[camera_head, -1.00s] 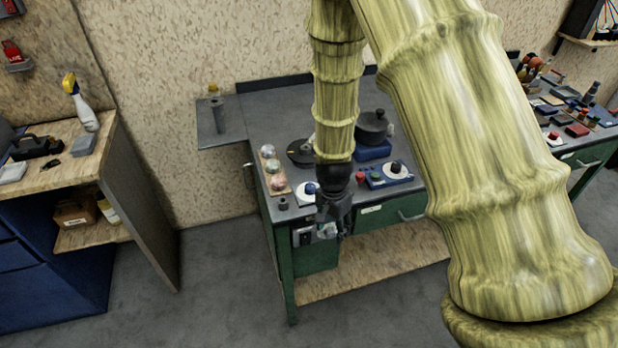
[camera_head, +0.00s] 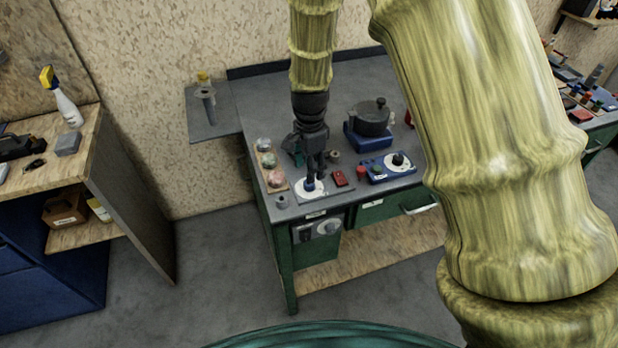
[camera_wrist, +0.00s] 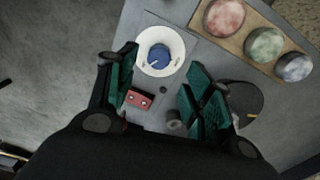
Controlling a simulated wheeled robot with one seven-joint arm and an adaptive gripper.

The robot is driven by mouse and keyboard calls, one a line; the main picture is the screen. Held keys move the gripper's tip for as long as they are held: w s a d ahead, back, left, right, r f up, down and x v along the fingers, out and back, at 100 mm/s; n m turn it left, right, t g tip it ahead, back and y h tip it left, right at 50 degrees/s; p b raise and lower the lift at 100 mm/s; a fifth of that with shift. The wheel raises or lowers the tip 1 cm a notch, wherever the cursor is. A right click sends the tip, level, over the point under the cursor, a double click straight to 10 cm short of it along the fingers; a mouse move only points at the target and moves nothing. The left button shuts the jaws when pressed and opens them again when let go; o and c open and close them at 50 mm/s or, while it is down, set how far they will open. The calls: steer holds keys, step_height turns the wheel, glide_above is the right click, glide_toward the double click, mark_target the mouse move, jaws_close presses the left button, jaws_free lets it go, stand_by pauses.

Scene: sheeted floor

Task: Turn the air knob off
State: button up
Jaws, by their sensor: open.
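A blue knob (camera_head: 309,187) sits on a round white dial plate (camera_head: 321,194) at the bench's front left. In the wrist view the knob (camera_wrist: 158,55) has a white pointer line, and its white plate (camera_wrist: 160,70) lies beyond the fingertips. My gripper (camera_head: 314,176) points down over this knob. I cannot read any label saying which knob is for air.
A blue box with a black knob (camera_head: 398,159) and a red block (camera_head: 339,178) stand to the right. A black pot (camera_head: 370,116) stands behind. A panel with a pale dial (camera_head: 327,227) is on the bench front.

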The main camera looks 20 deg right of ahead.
steer(key=shift+f+p, duration=0.7)
steer(key=shift+f, duration=2.25)
steer(key=shift+s, duration=0.1)
steer(key=c, duration=1.1)
